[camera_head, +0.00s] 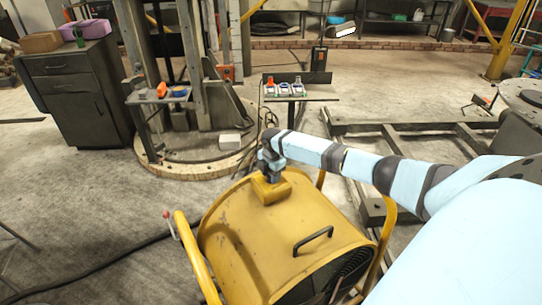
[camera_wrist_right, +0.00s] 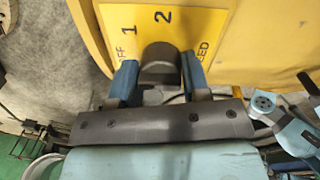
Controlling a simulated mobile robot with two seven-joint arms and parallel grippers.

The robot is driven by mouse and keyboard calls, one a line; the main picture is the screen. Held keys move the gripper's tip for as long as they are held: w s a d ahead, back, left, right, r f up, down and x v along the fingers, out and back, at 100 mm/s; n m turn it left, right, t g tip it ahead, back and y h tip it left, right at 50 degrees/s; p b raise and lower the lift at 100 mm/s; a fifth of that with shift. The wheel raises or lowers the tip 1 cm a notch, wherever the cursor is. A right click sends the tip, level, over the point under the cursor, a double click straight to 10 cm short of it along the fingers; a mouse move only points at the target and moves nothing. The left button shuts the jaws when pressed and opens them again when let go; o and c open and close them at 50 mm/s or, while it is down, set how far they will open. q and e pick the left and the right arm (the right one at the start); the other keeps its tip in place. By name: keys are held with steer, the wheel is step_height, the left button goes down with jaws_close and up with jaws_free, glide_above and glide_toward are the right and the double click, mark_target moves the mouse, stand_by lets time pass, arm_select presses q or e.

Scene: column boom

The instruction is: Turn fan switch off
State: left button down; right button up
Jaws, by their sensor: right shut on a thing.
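The yellow drum fan (camera_head: 270,240) stands on the floor in front of me. Its yellow switch box (camera_head: 272,187) sits on top of the drum. My right gripper (camera_head: 270,165) is at this box. In the right wrist view, the box face (camera_wrist_right: 185,20) carries the marks "1", "2" and partly covered lettering. The dark round switch knob (camera_wrist_right: 160,62) is between the two blue fingers of my right gripper (camera_wrist_right: 158,78), which is shut on it. The knob's pointer is hidden, so its setting cannot be read. My left gripper is not in view.
A yellow tube handle (camera_head: 195,262) is at the fan's left, and a black handle (camera_head: 313,241) is on the drum. A dark cable (camera_head: 110,262) runs over the floor. A small table (camera_head: 318,97) and dark cabinet (camera_head: 80,90) stand behind. Floor at left is mostly clear.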

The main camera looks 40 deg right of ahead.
steer(key=shift+a+f, duration=0.1)
steer(key=o, duration=0.9)
steer(key=shift+r, duration=0.45)
steer(key=r, duration=1.3)
steer(key=shift+s, duration=0.35)
